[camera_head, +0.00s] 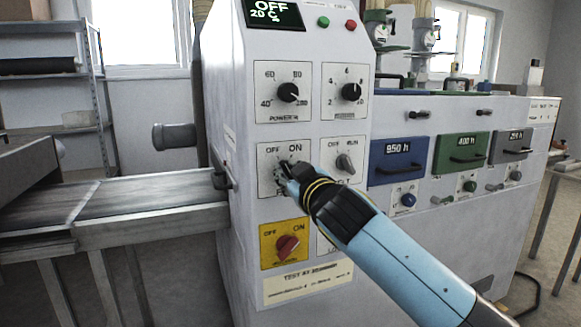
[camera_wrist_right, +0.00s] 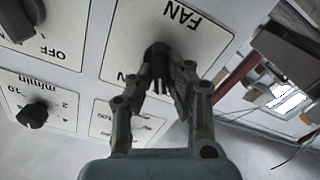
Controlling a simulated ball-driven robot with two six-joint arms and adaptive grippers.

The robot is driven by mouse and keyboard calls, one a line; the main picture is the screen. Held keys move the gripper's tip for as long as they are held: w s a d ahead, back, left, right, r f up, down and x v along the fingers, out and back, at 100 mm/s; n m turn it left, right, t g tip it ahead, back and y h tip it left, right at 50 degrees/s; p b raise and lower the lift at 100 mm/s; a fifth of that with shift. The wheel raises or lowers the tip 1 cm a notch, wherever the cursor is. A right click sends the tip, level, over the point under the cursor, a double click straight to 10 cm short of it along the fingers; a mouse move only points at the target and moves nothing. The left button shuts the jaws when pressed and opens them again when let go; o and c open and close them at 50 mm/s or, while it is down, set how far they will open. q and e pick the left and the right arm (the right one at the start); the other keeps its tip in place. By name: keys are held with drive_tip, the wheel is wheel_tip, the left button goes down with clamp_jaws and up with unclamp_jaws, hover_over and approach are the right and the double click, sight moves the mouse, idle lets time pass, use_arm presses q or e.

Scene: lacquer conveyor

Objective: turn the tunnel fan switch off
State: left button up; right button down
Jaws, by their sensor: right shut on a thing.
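The fan switch is a dark knob on a white plate (camera_head: 267,158) marked OFF and ON, on the front of the pale machine cabinet (camera_head: 230,60). In the right wrist view the knob (camera_wrist_right: 157,50) shows below the upside-down word FAN. My right gripper (camera_head: 286,174) is shut on the fan switch; its fingers (camera_wrist_right: 163,78) lie either side of the knob. The gripper hides much of the knob, so I cannot tell which mark it points at. The display (camera_head: 272,13) above reads OFF and 20 C. My left gripper is not in view.
Close around stand a grey OFF/RUN knob (camera_head: 345,163), a red switch on a yellow plate (camera_head: 287,247), and two black dials, the power dial (camera_head: 288,92) and another (camera_head: 351,91). The conveyor (camera_head: 140,196) runs in from the left. Coloured drawers (camera_head: 398,160) are at right.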

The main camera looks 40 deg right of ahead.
drive_tip(key=shift+n, duration=0.4)
drive_tip(key=c, duration=1.3)
unclamp_jaws()
drive_tip(key=shift+c, duration=0.2)
drive_tip(key=v, duration=1.2)
